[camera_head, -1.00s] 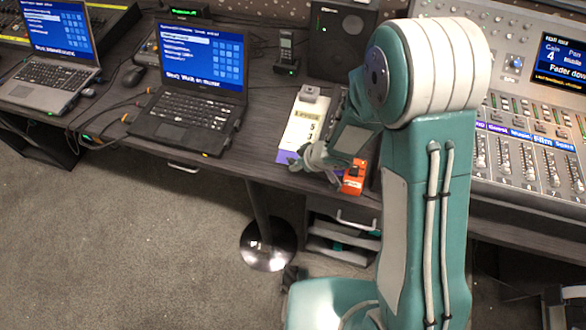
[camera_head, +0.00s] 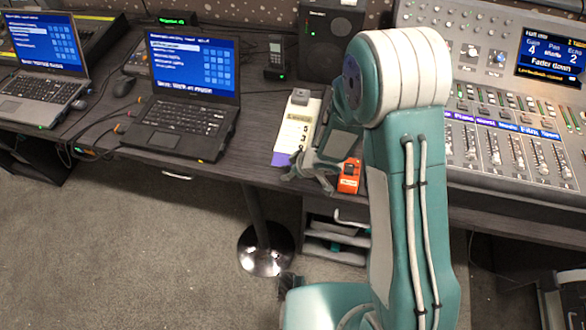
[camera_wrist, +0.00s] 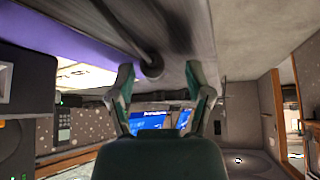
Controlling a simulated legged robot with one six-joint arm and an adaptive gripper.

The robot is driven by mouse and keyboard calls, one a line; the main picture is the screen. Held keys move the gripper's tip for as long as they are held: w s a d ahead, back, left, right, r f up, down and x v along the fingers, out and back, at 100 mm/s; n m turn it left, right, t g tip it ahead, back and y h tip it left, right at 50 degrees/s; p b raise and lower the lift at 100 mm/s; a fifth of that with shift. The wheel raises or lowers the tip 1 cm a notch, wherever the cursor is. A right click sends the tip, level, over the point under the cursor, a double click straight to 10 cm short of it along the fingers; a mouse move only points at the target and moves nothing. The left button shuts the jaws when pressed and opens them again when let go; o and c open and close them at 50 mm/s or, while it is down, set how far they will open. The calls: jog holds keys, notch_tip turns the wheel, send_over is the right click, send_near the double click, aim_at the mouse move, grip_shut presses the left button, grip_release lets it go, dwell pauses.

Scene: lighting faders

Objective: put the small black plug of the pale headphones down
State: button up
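My gripper (camera_head: 312,178) is over the front edge of the desk, between the white-and-purple box and the orange box in the head view. In the wrist view my gripper (camera_wrist: 160,70) has its two fingers clearly apart. A dark rod with a rounded end (camera_wrist: 150,66) shows between the fingertips in the picture, with gaps on both sides. I cannot tell whether it is the plug or how far away it is. I cannot make out the small black plug or the pale headphones for certain in either view.
A white-and-purple box (camera_head: 296,132) and an orange box (camera_head: 349,177) lie near the desk's front edge. A black laptop (camera_head: 180,125) is left of them. A mixing console (camera_head: 490,100) fills the right side. My arm hides part of the desk.

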jog(key=shift+a, duration=0.25)
jog(key=shift+d+r, duration=0.3)
jog(key=shift+r, duration=0.05)
jog(key=v, duration=1.2)
jog(key=w+d+r+m+t+h, duration=0.2)
jog(key=d+r+m+t+h, duration=0.45)
jog(key=d+r, duration=0.85)
jog(key=s+d+r+m+g+h, duration=0.2)
jog(key=s+d+r+m, duration=0.15)
jog(key=s+r, duration=0.35)
jog(key=s+a+m+g+y, duration=0.2)
jog(key=s+a, duration=0.1)
jog(key=s, duration=0.8)
jog(key=shift+s+a+r+y, duration=0.2)
jog(key=shift+s+a+y, duration=0.05)
jog(key=shift+a+y, duration=0.1)
